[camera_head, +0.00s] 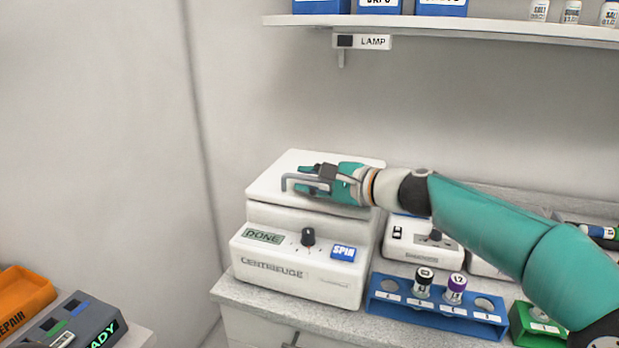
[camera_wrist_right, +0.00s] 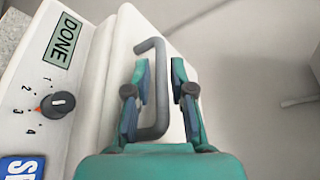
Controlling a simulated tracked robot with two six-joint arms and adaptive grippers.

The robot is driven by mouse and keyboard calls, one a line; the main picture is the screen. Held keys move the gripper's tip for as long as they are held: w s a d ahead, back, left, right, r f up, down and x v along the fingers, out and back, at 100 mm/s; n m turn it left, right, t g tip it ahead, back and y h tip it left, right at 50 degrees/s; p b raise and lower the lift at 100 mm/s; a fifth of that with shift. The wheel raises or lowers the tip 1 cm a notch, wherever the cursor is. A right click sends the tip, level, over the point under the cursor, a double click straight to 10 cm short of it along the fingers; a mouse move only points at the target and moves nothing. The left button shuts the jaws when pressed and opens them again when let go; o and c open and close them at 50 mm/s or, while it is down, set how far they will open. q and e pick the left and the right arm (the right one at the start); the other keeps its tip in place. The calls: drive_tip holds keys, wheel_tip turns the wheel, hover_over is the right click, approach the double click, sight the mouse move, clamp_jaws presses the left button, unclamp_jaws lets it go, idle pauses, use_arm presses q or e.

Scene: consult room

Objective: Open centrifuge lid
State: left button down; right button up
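The white centrifuge (camera_head: 300,270) stands on the counter with its lid (camera_head: 275,178) down over the top; the display reads DONE. A grey bar handle (camera_head: 286,184) is on the lid. My right gripper (camera_head: 308,178) is over the lid at this handle. In the right wrist view its two fingers (camera_wrist_right: 160,68) are apart, one on each side of the handle (camera_wrist_right: 162,95), with small gaps to the bar. The dial (camera_wrist_right: 58,105) shows at the left there. The left gripper is not in view.
A blue rack (camera_head: 385,297) with two capped tubes stands right of the centrifuge, with a small white device (camera_head: 412,252) behind it. A green rack (camera_head: 528,325) is further right. A shelf (camera_head: 440,25) hangs above. An orange bin (camera_head: 22,295) is at lower left.

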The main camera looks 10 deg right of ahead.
clamp_jaws()
idle(0.3)
drive_tip(key=shift+w+r+p, duration=0.1)
drive_tip(key=shift+r+p, duration=0.4)
drive_tip(key=shift+p, duration=0.5)
drive_tip(key=w+d+r+m+g+p, duration=0.1)
drive_tip(key=w+r+m+p, duration=0.1)
drive_tip(key=r+p, duration=0.3)
drive_tip(key=w+d+r+m+g+p, duration=0.1)
drive_tip(key=w+r+p, duration=0.3)
drive_tip(key=p, duration=1)
drive_tip(key=shift+w+d+r+m+g, duration=0.3)
drive_tip(key=shift+d+r+m, duration=0.25)
drive_tip(key=shift+r, duration=0.4)
